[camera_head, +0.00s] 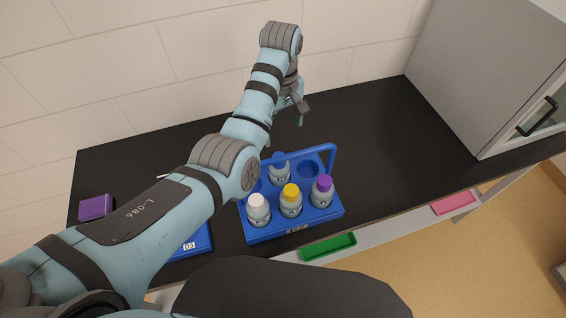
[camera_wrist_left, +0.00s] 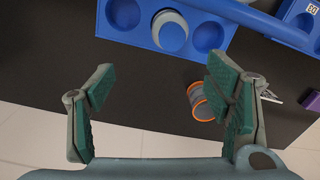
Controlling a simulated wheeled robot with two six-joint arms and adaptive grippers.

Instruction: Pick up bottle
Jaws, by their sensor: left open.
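A blue carrier (camera_head: 322,216) with an arched handle stands on the black counter. Its front row holds bottles with a white cap (camera_head: 257,201), a yellow cap (camera_head: 291,192) and a purple cap (camera_head: 323,183). My left gripper (camera_head: 302,112) is open and empty behind the carrier. My right gripper is not in view.
A second blue holder (camera_head: 196,243) and a purple block (camera_head: 95,207) are at the left. An orange-rimmed round object (camera_wrist_left: 202,103) lies behind the right finger in the wrist view. A grey cabinet (camera_head: 480,70) stands at the right; counter between is clear. Green (camera_head: 327,247) and pink (camera_head: 454,203) trays line the front edge.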

